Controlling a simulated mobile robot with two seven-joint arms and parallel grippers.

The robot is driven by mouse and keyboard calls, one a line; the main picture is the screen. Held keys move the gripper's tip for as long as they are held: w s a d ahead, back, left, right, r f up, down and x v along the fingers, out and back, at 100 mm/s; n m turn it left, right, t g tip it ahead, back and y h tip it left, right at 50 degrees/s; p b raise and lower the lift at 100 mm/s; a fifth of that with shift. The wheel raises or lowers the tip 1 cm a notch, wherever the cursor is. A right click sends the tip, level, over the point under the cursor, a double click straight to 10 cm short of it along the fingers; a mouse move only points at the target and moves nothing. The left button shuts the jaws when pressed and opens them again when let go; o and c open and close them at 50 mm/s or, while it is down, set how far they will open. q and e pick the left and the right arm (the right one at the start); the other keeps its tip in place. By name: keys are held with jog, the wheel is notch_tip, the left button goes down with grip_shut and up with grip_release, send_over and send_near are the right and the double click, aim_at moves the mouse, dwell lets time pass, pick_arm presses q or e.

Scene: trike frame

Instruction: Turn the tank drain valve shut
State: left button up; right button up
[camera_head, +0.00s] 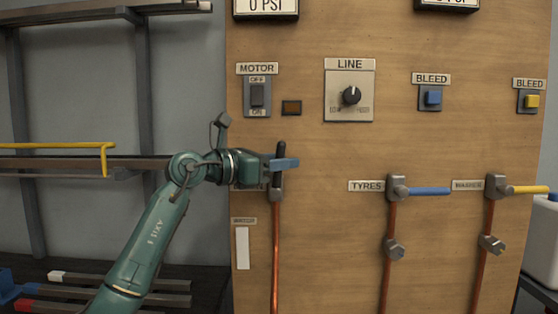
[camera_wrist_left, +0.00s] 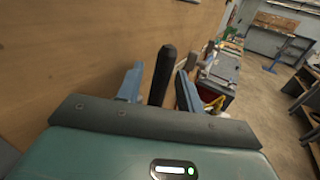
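The drain valve is the one at the left of the wooden panel, above a copper pipe (camera_head: 275,250); its label is mostly hidden behind my gripper. Its black lever (camera_head: 281,149) points upward. My left gripper (camera_head: 284,163) is at this lever, its blue fingers covering the lever's middle. In the left wrist view the black lever (camera_wrist_left: 163,75) stands between the two fingers (camera_wrist_left: 160,88), with a narrow gap on each side, so the gripper is open around it. My right gripper is not in view.
To the right are the TYRES valve with a blue lever (camera_head: 430,191) and the WASHER valve with a yellow lever (camera_head: 528,190), both levers horizontal. Above are the motor switch (camera_head: 257,96) and the LINE knob (camera_head: 351,96). A metal rack (camera_head: 145,90) stands at the left.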

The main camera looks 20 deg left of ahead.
pick_arm(q)
grip_shut()
dwell(0.6)
